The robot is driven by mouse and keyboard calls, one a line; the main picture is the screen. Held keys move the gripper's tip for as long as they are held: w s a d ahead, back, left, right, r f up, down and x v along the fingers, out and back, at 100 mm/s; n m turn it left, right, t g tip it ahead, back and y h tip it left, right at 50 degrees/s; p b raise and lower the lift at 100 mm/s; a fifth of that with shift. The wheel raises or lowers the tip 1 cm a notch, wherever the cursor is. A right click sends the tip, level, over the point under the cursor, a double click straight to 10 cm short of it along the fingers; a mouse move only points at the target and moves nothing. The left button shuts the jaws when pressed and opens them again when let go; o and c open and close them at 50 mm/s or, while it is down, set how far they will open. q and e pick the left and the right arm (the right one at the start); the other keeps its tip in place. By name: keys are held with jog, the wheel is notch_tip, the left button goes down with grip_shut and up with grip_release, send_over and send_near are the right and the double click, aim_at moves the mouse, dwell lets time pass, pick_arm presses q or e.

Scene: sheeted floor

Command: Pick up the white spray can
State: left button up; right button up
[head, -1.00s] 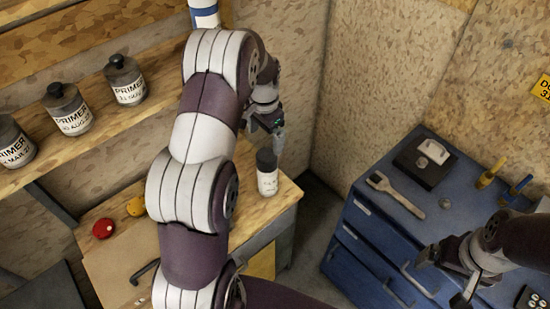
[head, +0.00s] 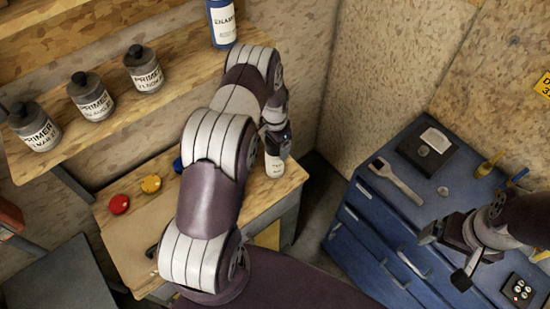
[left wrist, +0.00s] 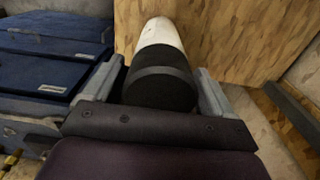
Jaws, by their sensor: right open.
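The white spray can (head: 275,163) stands upright near the right end of the wooden workbench. Its dark cap is hidden in the head view by my left gripper (head: 277,142), which reaches down over the can's top. In the left wrist view, the black cap and white body of the can (left wrist: 160,85) lie between the two fingers of my left gripper (left wrist: 160,88). The fingers are close beside the cap; whether they press on it cannot be told. My right gripper (head: 447,256) is open and empty over the blue cabinet.
Several grey primer bottles (head: 143,69) and a blue enamel can (head: 222,25) stand on the shelf. Red (head: 119,204), yellow (head: 151,184) and blue buttons sit on the workbench.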

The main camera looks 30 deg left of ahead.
pick_arm(q)
grip_shut()
jog(key=shift+r, duration=0.1)
